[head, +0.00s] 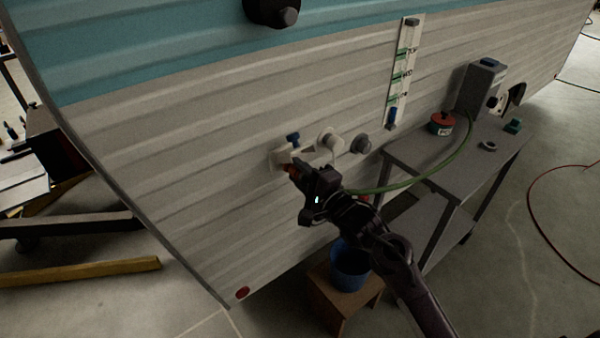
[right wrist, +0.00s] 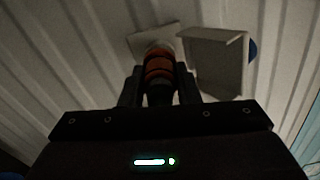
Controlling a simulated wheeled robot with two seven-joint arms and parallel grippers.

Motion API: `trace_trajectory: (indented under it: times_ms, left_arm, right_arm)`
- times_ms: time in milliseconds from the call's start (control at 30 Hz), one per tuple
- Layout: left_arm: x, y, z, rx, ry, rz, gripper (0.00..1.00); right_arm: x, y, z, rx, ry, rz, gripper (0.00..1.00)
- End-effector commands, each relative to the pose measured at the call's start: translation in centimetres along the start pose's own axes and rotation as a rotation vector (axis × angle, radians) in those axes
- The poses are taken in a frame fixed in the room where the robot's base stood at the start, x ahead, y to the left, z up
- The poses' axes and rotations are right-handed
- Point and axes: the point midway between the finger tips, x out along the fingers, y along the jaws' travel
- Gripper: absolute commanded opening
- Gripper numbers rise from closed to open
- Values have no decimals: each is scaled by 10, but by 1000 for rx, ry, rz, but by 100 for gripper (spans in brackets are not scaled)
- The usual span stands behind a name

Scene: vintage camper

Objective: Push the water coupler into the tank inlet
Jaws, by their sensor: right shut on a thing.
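The water coupler (right wrist: 158,69), orange with dark bands, is between the fingers of my right gripper (right wrist: 160,84), which is shut on it. In the head view my right gripper (head: 296,170) reaches the camper's wall at the tank inlet (head: 280,159), a pale plate with an open flap (right wrist: 214,62). The coupler's front end meets or nearly meets the inlet in the right wrist view; how deep it sits I cannot tell. A bit of orange (head: 291,168) shows at the fingertips. A green hose (head: 425,178) runs from near the gripper to the table. My left gripper is out of view.
A round white fitting (head: 329,140) and a grey knob (head: 361,145) are on the wall right of the inlet. A grey table (head: 425,153) carries a red can (head: 442,122) and a grey box (head: 481,88). A blue bucket (head: 349,268) stands on a wooden stool (head: 333,302) below.

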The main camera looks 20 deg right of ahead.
Motion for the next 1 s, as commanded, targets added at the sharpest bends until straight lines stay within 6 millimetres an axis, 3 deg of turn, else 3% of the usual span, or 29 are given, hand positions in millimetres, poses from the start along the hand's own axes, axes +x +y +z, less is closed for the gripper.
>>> trace_trajectory:
  times_ms: [467,500,700,1000]
  left_arm:
    - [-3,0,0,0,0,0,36]
    - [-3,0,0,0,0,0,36]
    - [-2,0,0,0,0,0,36]
    - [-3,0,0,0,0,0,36]
  right_arm:
    - [9,-1,0,1,-1,-2,9]
    - [10,-1,0,1,0,-2,30]
    - [9,0,0,0,0,-1,55]
    - [5,0,0,1,1,0,55]
